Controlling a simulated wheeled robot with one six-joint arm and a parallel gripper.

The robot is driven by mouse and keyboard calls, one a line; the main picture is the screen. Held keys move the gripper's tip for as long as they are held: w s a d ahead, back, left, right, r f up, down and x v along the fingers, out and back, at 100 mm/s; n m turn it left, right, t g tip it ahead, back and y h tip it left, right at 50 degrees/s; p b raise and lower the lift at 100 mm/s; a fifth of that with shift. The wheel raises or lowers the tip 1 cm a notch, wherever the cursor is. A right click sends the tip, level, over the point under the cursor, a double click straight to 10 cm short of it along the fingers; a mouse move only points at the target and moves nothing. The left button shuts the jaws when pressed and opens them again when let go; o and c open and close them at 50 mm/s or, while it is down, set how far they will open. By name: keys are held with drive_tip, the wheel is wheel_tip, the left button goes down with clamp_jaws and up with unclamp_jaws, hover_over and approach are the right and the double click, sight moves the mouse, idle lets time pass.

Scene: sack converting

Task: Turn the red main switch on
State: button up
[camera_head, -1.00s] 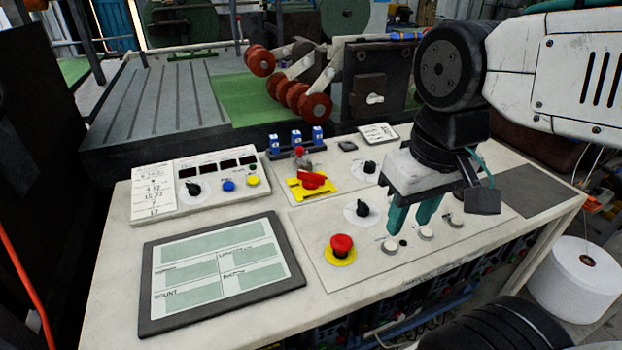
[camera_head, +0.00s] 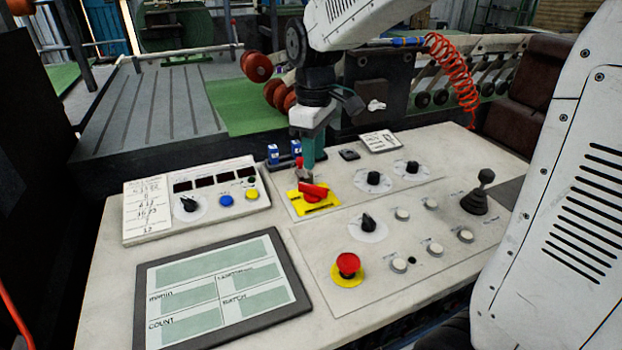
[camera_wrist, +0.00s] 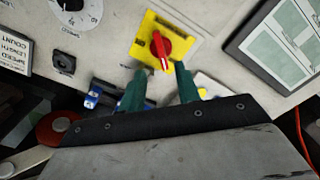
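The red main switch (camera_head: 313,191) is a rotary knob on a yellow plate (camera_head: 325,205) in the middle of the console. In the wrist view the red knob (camera_wrist: 161,46) sits on its yellow plate (camera_wrist: 146,30), its handle slanting, with a pale mark at the end nearer my gripper. My gripper (camera_head: 307,172) is above the plate's back edge, pointing down. In the wrist view my gripper (camera_wrist: 161,70) has its two green fingers apart, with the knob's near end roughly between or just beyond the tips. I cannot tell whether they touch it.
A red emergency button (camera_head: 347,265), black knobs (camera_head: 374,178), white buttons and a joystick (camera_head: 480,195) stand on the console. A framed display (camera_head: 222,290) lies at front left.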

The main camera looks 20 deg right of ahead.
sight(313, 185)
drive_tip(key=shift+f+n, duration=0.3)
drive_tip(key=shift+f, duration=0.15)
wheel_tip(313, 185, down, 7)
drive_tip(key=shift+a, duration=0.15)
clamp_jaws()
drive_tip(key=shift+d, duration=0.2)
drive_tip(key=shift+a, duration=0.1)
